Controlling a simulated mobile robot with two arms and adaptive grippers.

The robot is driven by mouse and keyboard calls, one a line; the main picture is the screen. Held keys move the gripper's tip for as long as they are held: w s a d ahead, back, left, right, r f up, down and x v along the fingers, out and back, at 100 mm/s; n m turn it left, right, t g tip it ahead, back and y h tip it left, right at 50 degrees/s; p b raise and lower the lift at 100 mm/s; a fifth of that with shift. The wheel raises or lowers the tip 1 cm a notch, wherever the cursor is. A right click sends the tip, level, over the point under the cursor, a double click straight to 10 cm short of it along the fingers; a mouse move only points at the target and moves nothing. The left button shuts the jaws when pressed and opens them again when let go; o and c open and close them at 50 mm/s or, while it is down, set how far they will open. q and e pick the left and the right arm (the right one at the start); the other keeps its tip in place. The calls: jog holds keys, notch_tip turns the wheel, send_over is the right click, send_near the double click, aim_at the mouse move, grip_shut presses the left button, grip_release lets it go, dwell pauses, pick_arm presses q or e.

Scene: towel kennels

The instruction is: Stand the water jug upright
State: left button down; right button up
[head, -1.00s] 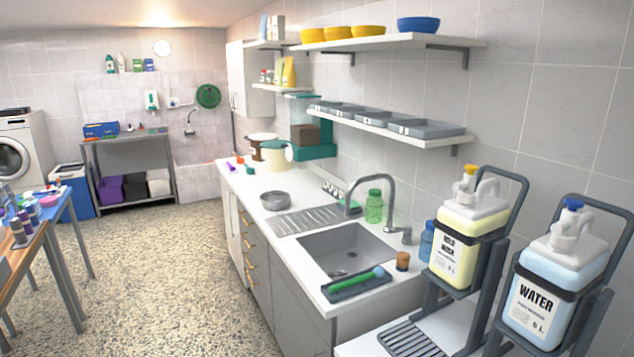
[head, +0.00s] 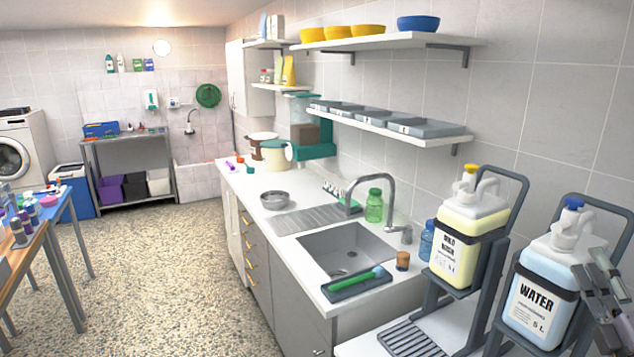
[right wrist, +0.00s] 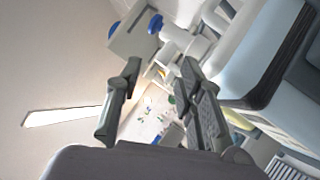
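The water jug (head: 535,297) is pale blue with a white pump top, a blue cap (head: 574,203) and a "WATER" label. It sits in a dark cradle frame (head: 500,335) at the right of the head view. Its lean is hard to judge from this angle. My right gripper (head: 603,290) is at the jug's right side, overlapping its edge in the picture. In the right wrist view my right gripper (right wrist: 158,105) has its fingers apart with nothing between them. The jug (right wrist: 245,72) is beside the right finger there; contact is unclear. My left gripper is out of view.
A similar yellowish jug (head: 465,245) with a yellow cap stands in its own cradle to the left. A dark drip grille (head: 412,340) lies on the white surface in front. The sink (head: 345,252) and counter are farther left. Shelves hang above.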

jog(key=s+a+f+m+g+h, duration=0.1)
jog(key=s+a+f+m+g, duration=0.15)
jog(key=f+m, duration=0.4)
jog(key=s+a+f+m+g+h, duration=0.2)
jog(key=f+m+g, duration=0.15)
jog(key=f, duration=0.55)
jog(key=s+a+f+m+g+h, duration=0.1)
jog(key=s+a+f+m+g, duration=0.2)
jog(key=f, duration=0.5)
jog(key=s+a+f+m+g+y, duration=0.25)
jog(key=s+a+f+g, duration=0.25)
jog(key=s+a+f, duration=0.3)
jog(key=s+a+f+m+g+y, duration=0.2)
jog(key=s+a+f+g+y, duration=0.3)
jog(key=s+a, duration=0.55)
notch_tip(320, 180, down, 31)
jog(key=s+g+h+b, duration=0.1)
jog(key=g+h+b, duration=0.1)
jog(key=b, duration=0.3)
jog(key=s+d+f+b, duration=0.1)
jog(key=s+f+b, duration=0.1)
jog(key=s+f, duration=0.6)
jog(key=s+d+f+b, duration=0.2)
jog(key=s+f+b, duration=0.1)
jog(key=s+f, duration=0.6)
notch_tip(320, 180, down, 4)
jog(key=shift+f+g, duration=0.25)
jog(key=shift+g, duration=0.15)
